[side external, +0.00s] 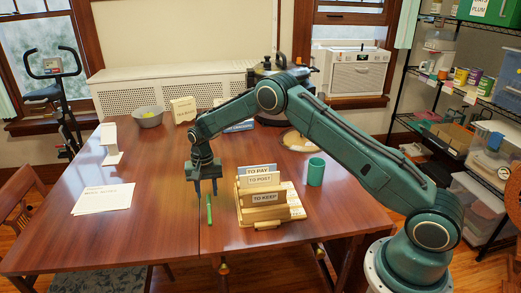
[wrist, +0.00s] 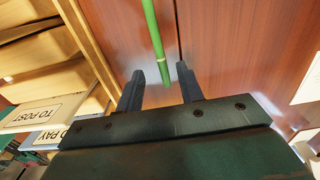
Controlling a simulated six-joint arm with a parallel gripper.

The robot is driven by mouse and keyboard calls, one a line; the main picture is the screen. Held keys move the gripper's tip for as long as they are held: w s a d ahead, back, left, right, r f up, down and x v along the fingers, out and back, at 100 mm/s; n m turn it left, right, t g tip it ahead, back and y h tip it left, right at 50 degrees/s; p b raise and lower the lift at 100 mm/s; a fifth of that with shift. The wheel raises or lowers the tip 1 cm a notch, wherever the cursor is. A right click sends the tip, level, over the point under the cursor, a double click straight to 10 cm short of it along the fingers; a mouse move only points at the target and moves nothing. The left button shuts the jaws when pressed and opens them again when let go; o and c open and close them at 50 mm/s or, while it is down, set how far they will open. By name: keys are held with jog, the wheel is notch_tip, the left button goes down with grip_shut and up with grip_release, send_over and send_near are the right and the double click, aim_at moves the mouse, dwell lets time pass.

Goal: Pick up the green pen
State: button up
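The green pen (side external: 209,210) lies on the brown table just in front of the letter holder's left side, close to the seam in the tabletop. In the wrist view the pen (wrist: 153,40) runs down from the top edge, and its near end shows between my two fingertips. My gripper (side external: 205,193) points down near the pen's far end. In the wrist view my gripper (wrist: 160,78) is open, with a finger on each side of the pen's end and a gap to both. How high the fingertips are above the table is hard to tell.
A wooden letter holder (side external: 271,215) with labelled cards stands right of my gripper; its side (wrist: 60,60) is close in the wrist view. A teal mug (side external: 316,171) stands farther right. Papers (side external: 104,198) lie left. The table (side external: 160,160) is clear left of the pen.

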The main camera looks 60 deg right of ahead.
aim_at(209, 206)
jog(key=shift+f, duration=0.1)
jog(key=shift+s+a+f, duration=0.1)
jog(key=shift+a+f, duration=0.05)
jog(key=shift+f, duration=2.35)
grip_shut()
